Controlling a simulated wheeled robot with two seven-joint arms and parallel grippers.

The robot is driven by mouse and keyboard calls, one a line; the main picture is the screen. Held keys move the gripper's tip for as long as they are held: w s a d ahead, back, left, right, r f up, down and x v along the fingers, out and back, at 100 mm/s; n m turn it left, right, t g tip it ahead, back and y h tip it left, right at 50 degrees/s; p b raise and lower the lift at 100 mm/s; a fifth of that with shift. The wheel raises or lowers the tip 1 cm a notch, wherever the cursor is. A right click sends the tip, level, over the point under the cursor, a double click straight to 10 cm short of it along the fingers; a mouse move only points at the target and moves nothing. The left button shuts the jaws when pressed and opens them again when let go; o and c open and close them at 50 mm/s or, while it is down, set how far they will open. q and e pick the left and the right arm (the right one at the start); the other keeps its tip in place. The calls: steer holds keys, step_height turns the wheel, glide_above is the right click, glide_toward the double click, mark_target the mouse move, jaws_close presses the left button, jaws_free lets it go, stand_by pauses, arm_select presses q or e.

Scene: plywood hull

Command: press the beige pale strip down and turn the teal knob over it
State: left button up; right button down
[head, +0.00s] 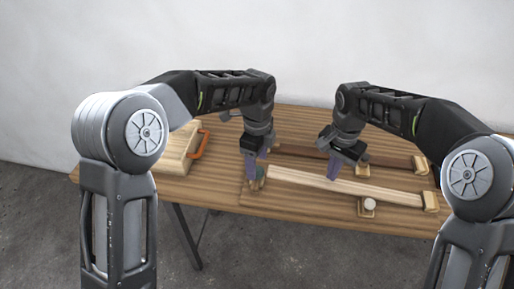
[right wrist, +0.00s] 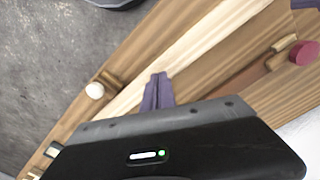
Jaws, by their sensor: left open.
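The beige pale strip (head: 345,187) runs left to right across the front of the table; it also shows in the right wrist view (right wrist: 190,55). The teal knob (head: 260,172) is at the strip's left end, partly hidden by my left gripper (head: 254,174). My left gripper is open, pointing down at the knob. My right gripper (head: 332,178) points down at the strip's middle, its purple fingertips (right wrist: 158,80) together with nothing seen between them. I cannot tell whether they touch the strip.
A white knob (head: 370,205) on a wooden block stands at the strip's front edge. A dark brown strip (head: 392,160) lies behind. A red knob (right wrist: 303,53) shows in the right wrist view. A wooden box (head: 176,158) with an orange handle (head: 200,145) stands left.

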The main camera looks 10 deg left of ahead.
mark_target(255, 186)
arm_select(q)
steer(key=shift+f, duration=1.6)
jaws_close()
arm_select(e)
steer(key=shift+f, duration=0.15)
steer(key=shift+f, duration=0.6)
